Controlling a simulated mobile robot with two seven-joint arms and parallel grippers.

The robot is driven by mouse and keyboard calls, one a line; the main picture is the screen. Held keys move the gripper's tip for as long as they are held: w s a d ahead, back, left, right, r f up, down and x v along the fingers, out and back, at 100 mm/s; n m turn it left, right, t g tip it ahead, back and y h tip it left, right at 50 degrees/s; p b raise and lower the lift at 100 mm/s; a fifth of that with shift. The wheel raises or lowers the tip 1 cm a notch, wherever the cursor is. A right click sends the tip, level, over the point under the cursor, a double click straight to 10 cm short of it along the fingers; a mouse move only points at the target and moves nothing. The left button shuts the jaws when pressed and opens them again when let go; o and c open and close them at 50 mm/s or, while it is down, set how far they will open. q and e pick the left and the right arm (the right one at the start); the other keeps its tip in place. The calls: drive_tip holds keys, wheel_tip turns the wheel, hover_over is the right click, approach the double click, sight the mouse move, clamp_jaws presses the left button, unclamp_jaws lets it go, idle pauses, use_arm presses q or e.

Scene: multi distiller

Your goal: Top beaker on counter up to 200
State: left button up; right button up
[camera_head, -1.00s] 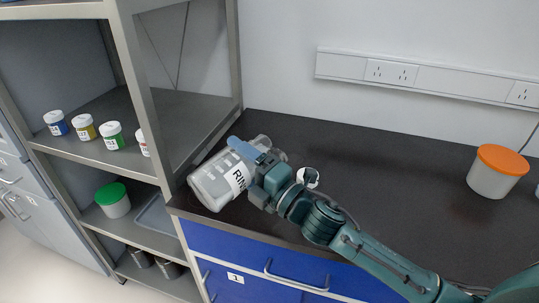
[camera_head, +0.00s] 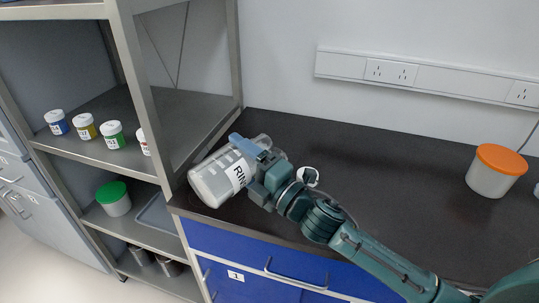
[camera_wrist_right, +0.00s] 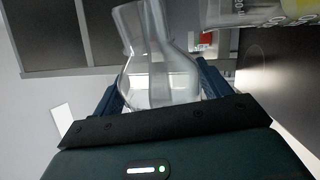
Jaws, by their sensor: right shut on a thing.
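A pale, see-through container with a white label starting "RIN" (camera_head: 214,181) is held tilted over the front left corner of the counter. My right gripper (camera_head: 254,160) is shut on it. In the right wrist view, a clear vessel with a narrowed neck (camera_wrist_right: 150,60) sits between the fingers. Another clear vessel with printed graduations, apparently the beaker (camera_wrist_right: 262,12), is cut off at the top right of that view. In the head view, what stands behind my gripper is mostly hidden, and no liquid level can be read. My left gripper is out of view.
A tub with an orange lid (camera_head: 497,171) stands on the dark counter (camera_head: 400,180) at the right. A small white and black item (camera_head: 308,176) lies beside my wrist. A metal shelf at the left holds several small jars (camera_head: 85,127) and a green-lidded tub (camera_head: 114,199). The middle of the counter is clear.

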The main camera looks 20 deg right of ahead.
drive_tip(key=shift+r+m+p, duration=0.3)
drive_tip(key=shift+m, duration=0.2)
idle(1.4)
